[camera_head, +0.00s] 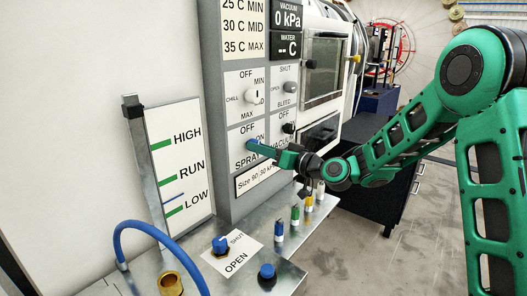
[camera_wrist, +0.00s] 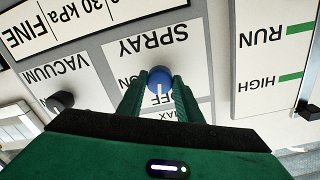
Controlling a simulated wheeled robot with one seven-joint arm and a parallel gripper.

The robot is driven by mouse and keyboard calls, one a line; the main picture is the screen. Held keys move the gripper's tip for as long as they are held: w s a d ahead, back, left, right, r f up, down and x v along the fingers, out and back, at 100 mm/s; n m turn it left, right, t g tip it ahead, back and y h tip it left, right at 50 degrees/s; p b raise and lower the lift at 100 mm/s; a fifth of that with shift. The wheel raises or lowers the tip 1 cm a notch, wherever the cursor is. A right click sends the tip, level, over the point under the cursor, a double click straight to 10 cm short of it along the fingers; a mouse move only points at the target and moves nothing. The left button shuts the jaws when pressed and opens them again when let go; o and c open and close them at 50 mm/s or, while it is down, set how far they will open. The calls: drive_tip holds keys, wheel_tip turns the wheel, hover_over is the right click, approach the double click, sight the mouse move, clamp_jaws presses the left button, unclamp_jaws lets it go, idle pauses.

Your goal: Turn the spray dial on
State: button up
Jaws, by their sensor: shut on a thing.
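The spray dial (camera_wrist: 159,76) is a round blue knob with a white pointer line, on the white SPRAY plate (camera_wrist: 185,55) of the grey panel. The wrist view shows the panel upside down. The dial's pointer is toward the OFF label, and part of the ON label shows beside the knob. My gripper (camera_wrist: 160,90) is shut on the dial, with one green finger on each side of it. In the head view my gripper (camera_head: 257,146) reaches the panel from the right and hides most of the dial.
The black vacuum knob (camera_head: 289,128) and white chill knob (camera_head: 251,97) are close by. Below are a metal bench with a blue valve (camera_head: 220,244), a blue button (camera_head: 267,271), several coloured fittings and a blue hose (camera_head: 150,229). A level gauge (camera_head: 180,165) stands left.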

drive_tip(key=shift+w+d+m+g, duration=0.1)
drive_tip(key=shift+m+g, duration=0.1)
drive_tip(key=shift+m, duration=3.55)
drive_tip(key=shift+w+m+g, duration=0.1)
drive_tip(key=shift+m+g, duration=0.1)
drive_tip(key=shift+m, duration=3.55)
drive_tip(key=o, duration=1)
drive_tip(key=shift+o, duration=0.2)
drive_tip(key=shift+s, duration=0.1)
